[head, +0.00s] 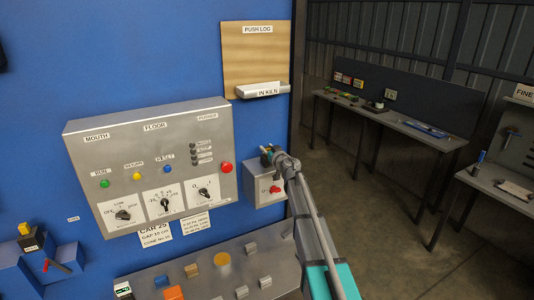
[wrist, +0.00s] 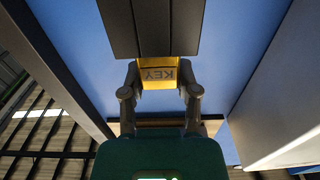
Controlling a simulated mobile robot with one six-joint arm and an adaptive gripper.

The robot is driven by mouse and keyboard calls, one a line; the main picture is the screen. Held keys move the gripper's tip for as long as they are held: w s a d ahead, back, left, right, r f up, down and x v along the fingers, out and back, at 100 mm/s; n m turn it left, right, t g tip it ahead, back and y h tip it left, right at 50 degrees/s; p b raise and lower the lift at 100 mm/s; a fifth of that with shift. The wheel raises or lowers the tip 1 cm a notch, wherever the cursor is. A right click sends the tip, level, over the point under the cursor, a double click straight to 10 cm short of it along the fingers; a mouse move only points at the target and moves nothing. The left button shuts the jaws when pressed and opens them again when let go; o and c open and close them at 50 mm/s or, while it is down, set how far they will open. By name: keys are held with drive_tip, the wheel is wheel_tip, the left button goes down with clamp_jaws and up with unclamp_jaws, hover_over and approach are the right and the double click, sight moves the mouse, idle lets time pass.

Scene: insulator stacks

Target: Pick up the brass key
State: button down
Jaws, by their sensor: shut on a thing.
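The brass key shows in the wrist view as a yellow block (wrist: 158,76) marked KEY, with the lettering upside down. My gripper (wrist: 160,82) has one finger on each side of it and is shut on it. The key's far end meets a dark grey slatted piece (wrist: 150,28); I cannot tell whether it is inside it or only against it. In the head view my gripper (head: 268,153) is at the top of a small grey box (head: 258,190) with a red knob, right of the large control panel. The key cannot be made out there.
The grey control panel (head: 120,190) with knobs and buttons is on the blue wall left of my gripper. A shelf labelled IN KILN (head: 262,91) juts out above. A grey sloped surface (head: 215,278) with several small blocks lies below. Open floor and benches (head: 400,122) are at right.

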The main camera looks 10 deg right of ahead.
sight(267, 148)
drive_tip(key=shift+r, duration=0.15)
wheel_tip(267, 148, up, 3)
drive_tip(key=p, duration=0.3)
drive_tip(key=s+d+r+p, duration=0.4)
drive_tip(key=s+r+p, duration=0.5)
drive_tip(key=s, duration=0.4)
drive_tip(key=shift+s+d+r+p, duration=0.2)
drive_tip(key=shift+r+p, duration=0.15)
drive_tip(key=shift+p, duration=0.15)
drive_tip(key=shift+f, duration=0.1)
